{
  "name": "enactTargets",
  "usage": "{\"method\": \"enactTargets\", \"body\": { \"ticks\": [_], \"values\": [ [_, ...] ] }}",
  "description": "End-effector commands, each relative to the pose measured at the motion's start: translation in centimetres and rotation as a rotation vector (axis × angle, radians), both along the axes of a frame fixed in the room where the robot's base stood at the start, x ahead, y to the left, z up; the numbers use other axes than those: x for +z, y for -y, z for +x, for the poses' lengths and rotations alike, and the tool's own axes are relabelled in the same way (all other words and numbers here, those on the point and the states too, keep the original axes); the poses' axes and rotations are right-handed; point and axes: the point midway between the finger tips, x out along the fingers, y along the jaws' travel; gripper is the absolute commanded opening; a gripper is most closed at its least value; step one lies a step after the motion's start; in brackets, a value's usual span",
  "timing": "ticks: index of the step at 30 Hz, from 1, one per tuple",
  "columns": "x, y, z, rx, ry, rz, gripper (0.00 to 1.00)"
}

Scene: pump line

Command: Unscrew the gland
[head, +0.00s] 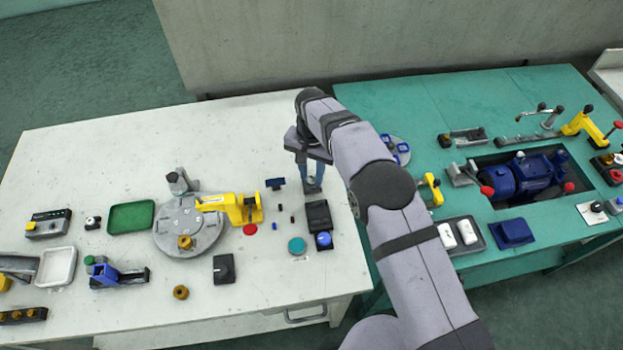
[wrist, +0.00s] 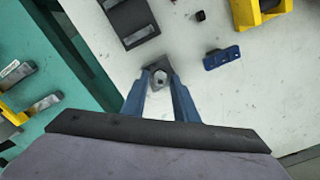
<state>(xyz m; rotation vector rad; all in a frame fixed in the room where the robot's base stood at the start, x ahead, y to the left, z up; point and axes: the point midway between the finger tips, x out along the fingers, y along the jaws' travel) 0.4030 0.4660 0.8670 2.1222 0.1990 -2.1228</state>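My gripper (head: 312,183) points down near the right end of the white table in the head view. In the wrist view its two blue fingers (wrist: 161,80) are apart, with their tips on either side of a small light-grey hex-shaped piece (wrist: 160,77). That piece sits on a dark grey square block (wrist: 158,65). It may be the gland, but I cannot tell for sure. I see no clear grip on it; a narrow gap seems to show. Two brass rings also show in the head view, one on the round grey plate (head: 209,238) and one on the table (head: 180,292).
A blue block (wrist: 222,57) lies right of the fingers in the wrist view. A dark two-part holder (wrist: 128,20) stands upper left. A yellow clamp (head: 235,207) stands by the round plate. The green table (head: 420,105) with a blue pump (head: 530,170) is to the right.

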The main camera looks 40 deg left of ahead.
Motion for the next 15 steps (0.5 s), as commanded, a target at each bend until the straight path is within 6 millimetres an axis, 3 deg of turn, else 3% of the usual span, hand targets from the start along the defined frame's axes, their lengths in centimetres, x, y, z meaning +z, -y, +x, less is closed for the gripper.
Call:
{"method": "enactTargets", "body": {
  "ticks": [8, 15],
  "values": [
    [0.2, 0.0, 0.0, -0.002, 0.001, 0.001, 0.27],
    [1.7, 0.0, 0.0, -0.002, 0.001, 0.001, 0.27]
  ]
}}
